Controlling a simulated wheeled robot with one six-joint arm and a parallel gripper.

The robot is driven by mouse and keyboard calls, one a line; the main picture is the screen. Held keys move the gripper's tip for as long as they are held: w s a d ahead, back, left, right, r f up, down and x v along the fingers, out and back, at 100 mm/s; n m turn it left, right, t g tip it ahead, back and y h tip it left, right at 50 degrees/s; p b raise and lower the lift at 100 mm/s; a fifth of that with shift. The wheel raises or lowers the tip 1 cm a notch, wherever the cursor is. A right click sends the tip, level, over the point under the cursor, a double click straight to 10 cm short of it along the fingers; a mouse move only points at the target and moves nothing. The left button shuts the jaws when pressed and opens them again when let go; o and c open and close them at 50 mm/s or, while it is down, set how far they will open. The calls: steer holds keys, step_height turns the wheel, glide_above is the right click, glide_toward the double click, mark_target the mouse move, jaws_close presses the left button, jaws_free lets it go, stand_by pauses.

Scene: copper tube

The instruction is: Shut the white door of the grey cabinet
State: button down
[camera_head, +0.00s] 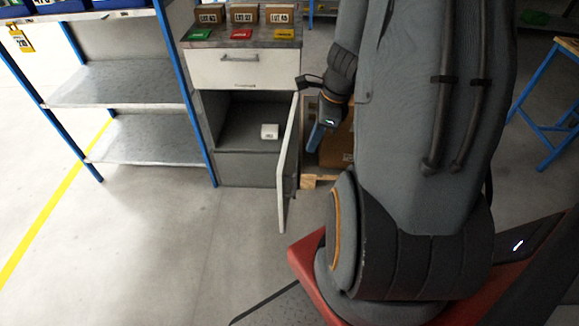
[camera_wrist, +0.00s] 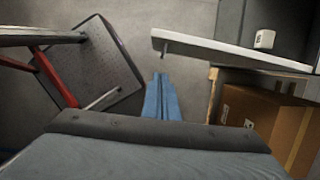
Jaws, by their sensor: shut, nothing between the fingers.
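The grey cabinet (camera_head: 207,115) stands left of centre in the head view, with a closed white drawer above an open compartment. Its white door (camera_head: 287,165) stands wide open, hinged on the right side and seen nearly edge-on. In the wrist view the door (camera_wrist: 225,52) crosses the upper right as a pale slab. A small white box (camera_head: 269,131) lies inside the compartment; it also shows in the wrist view (camera_wrist: 264,39). My gripper (camera_head: 316,140) is to the right of the door, on its outer side. Its blue fingers (camera_wrist: 160,85) are shut and empty, apart from the door.
Cardboard boxes (camera_wrist: 265,120) on a wooden pallet (camera_head: 318,181) stand right of the cabinet, close to my gripper. A blue-framed shelf (camera_head: 140,90) stands at left. Several labelled boxes (camera_head: 244,14) sit on the cabinet top. The floor in front is clear.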

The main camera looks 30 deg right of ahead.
steer(key=w+a+f+b, duration=0.1)
steer(key=w+a+f, duration=0.1)
steer(key=f, duration=0.3)
steer(key=w+a+f+b, duration=0.1)
steer(key=w+a+f, duration=0.1)
steer(key=f, duration=0.3)
steer(key=shift+a, duration=0.35)
steer(key=shift+w+a, duration=0.1)
